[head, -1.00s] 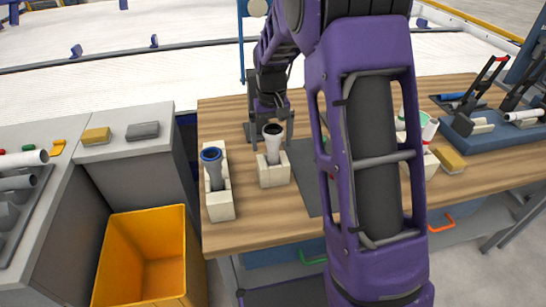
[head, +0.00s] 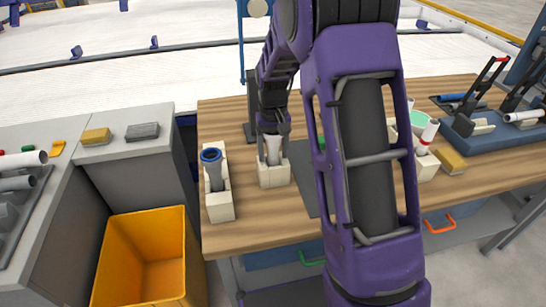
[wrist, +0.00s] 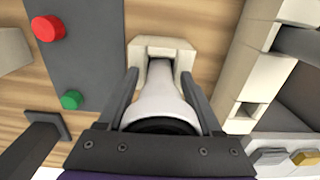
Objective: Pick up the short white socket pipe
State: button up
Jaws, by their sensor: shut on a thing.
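The short white socket pipe (head: 273,145) stands upright in a cream holder block (head: 274,175) on the wooden table. My gripper (head: 272,156) has come down over it from above, and its fingers are shut on the pipe's two sides. In the wrist view the white pipe (wrist: 160,94) lies between the two dark fingers, with its dark open socket end nearest the camera. Its far end sits in the cream holder (wrist: 160,50). In the head view my gripper hides the pipe's top.
A red button (wrist: 47,28) and a green button (wrist: 72,100) sit on a dark plate. White pipes stand at right, partly behind my arm. An orange bin (head: 146,262) is at lower left.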

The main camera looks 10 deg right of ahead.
jog(key=shift+r, duration=0.1)
jog(key=shift+c, duration=0.2)
notch_tip(320, 180, up, 10)
jog(key=shift+f+p, duration=0.1)
jog(key=shift+p, duration=0.4)
dwell(0.7)
